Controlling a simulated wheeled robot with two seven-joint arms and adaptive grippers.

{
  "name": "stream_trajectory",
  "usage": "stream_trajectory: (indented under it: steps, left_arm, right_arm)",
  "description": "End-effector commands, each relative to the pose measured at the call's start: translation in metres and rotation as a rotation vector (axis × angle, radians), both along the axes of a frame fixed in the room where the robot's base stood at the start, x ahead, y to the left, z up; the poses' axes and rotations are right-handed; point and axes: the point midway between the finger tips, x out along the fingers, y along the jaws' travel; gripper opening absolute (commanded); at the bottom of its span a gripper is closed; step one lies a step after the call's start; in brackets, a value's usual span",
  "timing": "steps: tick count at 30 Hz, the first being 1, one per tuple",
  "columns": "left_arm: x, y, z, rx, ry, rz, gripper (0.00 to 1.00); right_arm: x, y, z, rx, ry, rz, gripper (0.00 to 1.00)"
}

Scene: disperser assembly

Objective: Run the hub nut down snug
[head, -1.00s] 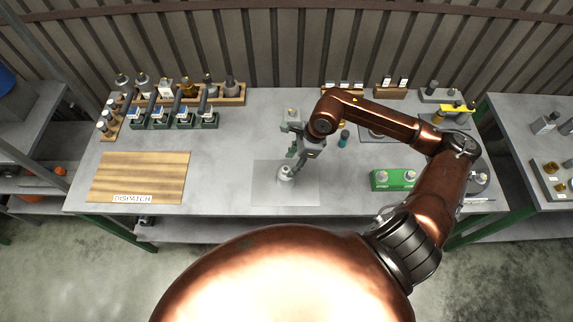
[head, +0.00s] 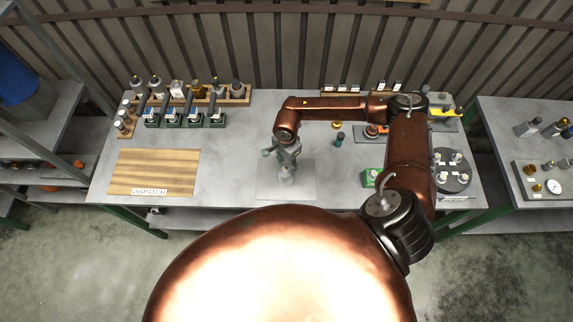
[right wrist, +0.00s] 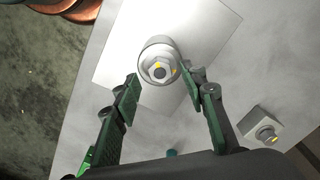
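The grey round hub (right wrist: 154,50) stands upright on the pale square mat (right wrist: 105,62) in the right wrist view. A hex nut (right wrist: 158,67) with yellow marks sits at its top, around a dark centre. How tightly it sits cannot be seen. My right gripper (right wrist: 160,91) is open, its green-padded fingers apart on either side, just short of the hub. In the head view my right gripper (head: 283,154) is above the hub (head: 288,172) and partly hides it. My left gripper is not in view.
A grey block with a yellow-marked fitting (right wrist: 265,132) stands beside the mat. In the head view, the wooden dispatch board (head: 152,172) lies left, a green block (head: 370,178) and a round dark tray (head: 452,184) right. Racks of parts line the back. The bench between board and mat is clear.

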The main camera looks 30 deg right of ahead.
Motion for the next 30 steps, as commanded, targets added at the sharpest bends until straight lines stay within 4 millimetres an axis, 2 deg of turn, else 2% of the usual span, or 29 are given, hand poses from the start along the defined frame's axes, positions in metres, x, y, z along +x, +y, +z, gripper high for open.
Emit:
stream_trajectory:
  steps: [6, 16, 30]
  left_arm:
    - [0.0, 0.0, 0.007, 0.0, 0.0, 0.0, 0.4]
    - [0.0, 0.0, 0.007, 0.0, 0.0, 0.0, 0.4]
    - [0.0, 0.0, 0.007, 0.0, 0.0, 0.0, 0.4]
  right_arm:
    - [0.0, 0.001, -0.021, 0.002, 0.0, -0.002, 0.39]
    - [0.0, 0.0, -0.025, 0.001, -0.001, -0.002, 0.38]
    - [0.0, 0.0, -0.024, 0.001, -0.001, -0.002, 0.06]
